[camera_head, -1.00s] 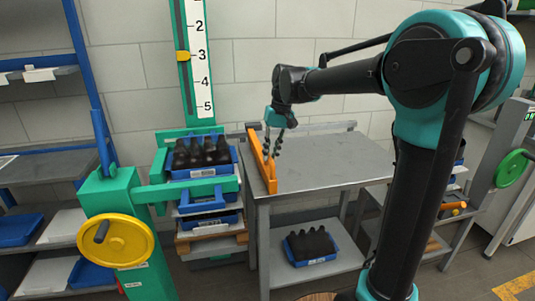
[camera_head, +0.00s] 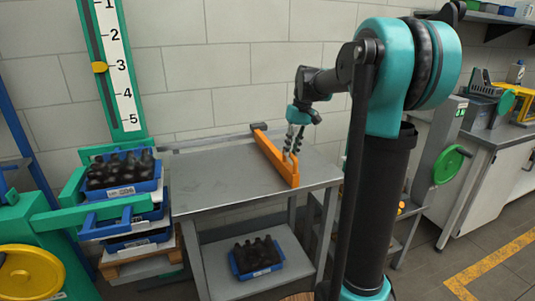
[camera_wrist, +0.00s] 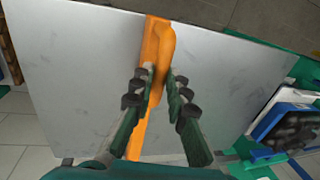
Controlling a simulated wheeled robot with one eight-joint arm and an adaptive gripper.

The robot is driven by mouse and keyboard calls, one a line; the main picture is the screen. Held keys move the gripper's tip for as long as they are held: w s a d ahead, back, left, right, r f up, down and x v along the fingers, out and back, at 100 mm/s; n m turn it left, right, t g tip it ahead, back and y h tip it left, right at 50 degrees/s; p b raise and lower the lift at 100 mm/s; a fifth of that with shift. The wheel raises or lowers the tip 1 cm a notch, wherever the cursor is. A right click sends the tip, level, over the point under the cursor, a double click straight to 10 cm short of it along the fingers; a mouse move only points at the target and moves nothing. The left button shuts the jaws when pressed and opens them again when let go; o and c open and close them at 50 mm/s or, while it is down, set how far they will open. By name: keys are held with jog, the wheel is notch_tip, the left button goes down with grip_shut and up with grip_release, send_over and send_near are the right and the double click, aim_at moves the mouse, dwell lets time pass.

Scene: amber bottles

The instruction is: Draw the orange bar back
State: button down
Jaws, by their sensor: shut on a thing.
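The orange bar (camera_head: 274,157) lies across the grey table (camera_head: 215,178) from back to front, right of the table's middle in the head view. My gripper (camera_head: 291,150) is at the bar, nearer its front end. In the wrist view, the orange bar (camera_wrist: 153,50) runs between the two dark fingers of my gripper (camera_wrist: 161,78). The fingers are closed around its raised part. The contact itself is partly hidden by the fingers.
A blue crate of dark bottles (camera_head: 122,190) stands left of the table on stacked crates. Another crate of bottles (camera_head: 257,260) is on the shelf below. The tabletop left of the bar is clear. A green post with a number scale (camera_head: 118,65) stands behind.

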jog(key=w+d, duration=0.2)
jog(key=d, duration=0.6)
jog(key=w+d, duration=0.3)
jog(key=d, duration=0.6)
jog(key=shift+d, duration=0.3)
jog(key=c, duration=1.6)
grip_release()
jog(key=shift+d, duration=0.1)
jog(key=shift+o, duration=0.6)
notch_tip(320, 180, up, 12)
jog(key=d, duration=0.2)
jog(key=shift+w, duration=0.35)
jog(key=shift+f, duration=0.1)
